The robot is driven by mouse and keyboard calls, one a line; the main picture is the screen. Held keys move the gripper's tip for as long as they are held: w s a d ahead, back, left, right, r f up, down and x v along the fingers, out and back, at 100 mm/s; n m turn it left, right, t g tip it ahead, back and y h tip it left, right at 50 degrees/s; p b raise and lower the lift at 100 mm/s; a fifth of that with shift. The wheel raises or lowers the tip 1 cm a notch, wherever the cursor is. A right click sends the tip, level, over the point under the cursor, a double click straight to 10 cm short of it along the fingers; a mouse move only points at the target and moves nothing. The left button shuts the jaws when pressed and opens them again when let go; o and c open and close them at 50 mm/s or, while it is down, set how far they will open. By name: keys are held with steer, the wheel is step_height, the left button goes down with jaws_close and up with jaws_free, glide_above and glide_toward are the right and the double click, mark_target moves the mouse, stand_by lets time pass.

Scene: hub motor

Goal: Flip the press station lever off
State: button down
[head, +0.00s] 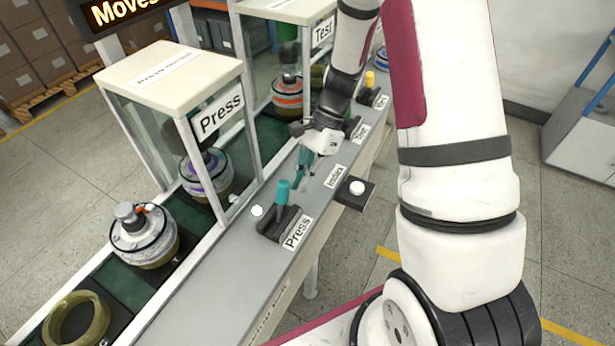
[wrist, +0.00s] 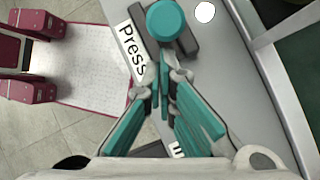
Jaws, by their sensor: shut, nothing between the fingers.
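The press station lever (head: 283,192) has a teal handle standing up from a dark base, beside a "Press" label (head: 297,232) on the grey counter. In the wrist view, the lever's round teal knob (wrist: 172,20) is seen from above, just beyond my fingertips. My gripper (head: 303,178) is over the counter, on the far side of the lever. Its teal fingers are shut and empty, also in the wrist view (wrist: 168,78). A small gap shows between the fingertips and the knob; contact is not clear.
The glass press enclosure (head: 172,75) and the line with motor parts (head: 143,235) stand left of the counter. A yellow-topped lever (head: 370,80) stands farther back. A white disc (head: 257,211) lies near the lever.

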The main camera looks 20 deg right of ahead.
steer(key=shift+r, duration=0.15)
steer(key=shift+s+a+r+h+p, duration=0.2)
steer(key=shift+h+p, duration=0.1)
steer(key=shift+p, duration=0.2)
steer(key=shift+s+a+r+t+h+p, duration=0.2)
steer(key=shift+t+h+p, duration=0.1)
steer(key=shift+p, duration=0.1)
steer(key=s+a+r+t+h+p, duration=0.1)
steer(key=p, duration=0.1)
steer(key=s+a+t+h+p, duration=0.1)
steer(key=a+h+p, duration=0.1)
steer(key=shift+s+r+p, duration=0.15)
steer(key=shift+r+p, duration=0.25)
steer(key=shift+s+a+t+h, duration=0.1)
steer(key=shift+a+t+h, duration=0.1)
steer(key=shift+t+h, duration=0.1)
steer(key=shift+s+a+p, duration=0.5)
steer(key=shift+a+p, duration=0.25)
steer(key=shift+a, duration=0.05)
steer(key=shift+a, duration=0.1)
